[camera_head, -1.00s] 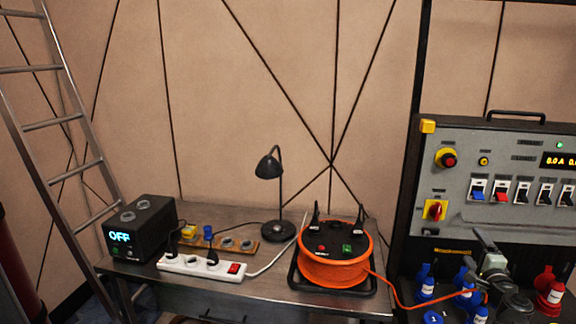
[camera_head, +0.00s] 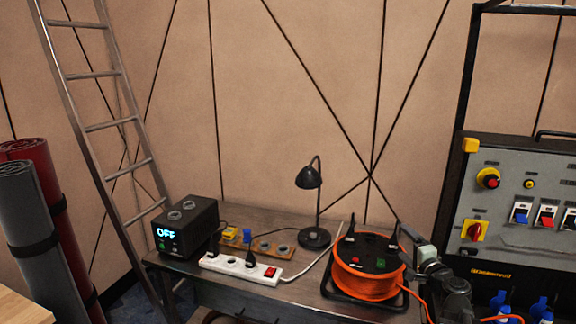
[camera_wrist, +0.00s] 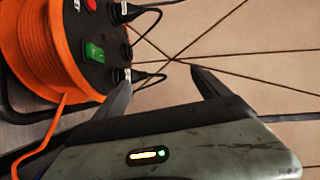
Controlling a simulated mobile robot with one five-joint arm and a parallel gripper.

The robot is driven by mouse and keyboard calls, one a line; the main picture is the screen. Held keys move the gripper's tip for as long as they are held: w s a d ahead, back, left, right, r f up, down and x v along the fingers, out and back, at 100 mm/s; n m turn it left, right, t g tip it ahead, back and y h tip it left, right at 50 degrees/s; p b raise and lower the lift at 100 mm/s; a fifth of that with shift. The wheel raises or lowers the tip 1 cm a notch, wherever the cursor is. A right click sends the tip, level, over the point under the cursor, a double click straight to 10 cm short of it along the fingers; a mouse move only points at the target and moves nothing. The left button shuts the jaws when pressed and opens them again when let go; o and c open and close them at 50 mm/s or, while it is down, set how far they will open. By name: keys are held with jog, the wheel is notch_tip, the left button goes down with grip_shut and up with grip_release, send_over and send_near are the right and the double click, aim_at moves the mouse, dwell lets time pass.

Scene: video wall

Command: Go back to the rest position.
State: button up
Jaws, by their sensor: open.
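My gripper (camera_wrist: 162,90) shows in the wrist view with its two dark fingers apart and nothing between them. The wall shows behind the gap between the fingers. The orange cable reel (camera_wrist: 55,45) is to the left of the fingers in that view. In the head view my arm and gripper are at the right, by the right side of the orange cable reel (camera_head: 367,284). The fingertips are hard to make out there, and I cannot tell whether they touch the reel.
A metal table (camera_head: 330,224) bears a black box reading OFF (camera_head: 187,226), a white power strip (camera_head: 240,269), a wooden socket board (camera_head: 272,247) and a black lamp (camera_head: 309,178). A control panel (camera_head: 505,236) stands right. A ladder (camera_head: 92,75) and rolled mats (camera_head: 28,230) are left.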

jog(key=a+f+n+g+y+p, duration=0.1)
jog(key=a+f+n+g+y, duration=0.15)
jog(key=a, duration=0.75)
jog(key=s+a+f+n+g+y+p, duration=0.1)
jog(key=a+n+g+p, duration=0.2)
jog(key=a, duration=0.7)
jog(key=a+f+n+g+y, duration=0.2)
jog(key=a+n, duration=0.3)
jog(key=a, duration=0.4)
jog(key=s+a+f+n+g+h+p, duration=0.2)
jog(key=s+a+f+n+g, duration=0.3)
jog(key=s, duration=0.3)
jog(key=s+d+f+g+h, duration=0.4)
jog(key=s+d+h, duration=0.1)
jog(key=s+d, duration=0.3)
jog(key=shift+s+d+f+b, duration=0.25)
jog(key=shift+d+f+b, duration=0.1)
jog(key=shift+d+f, duration=0.1)
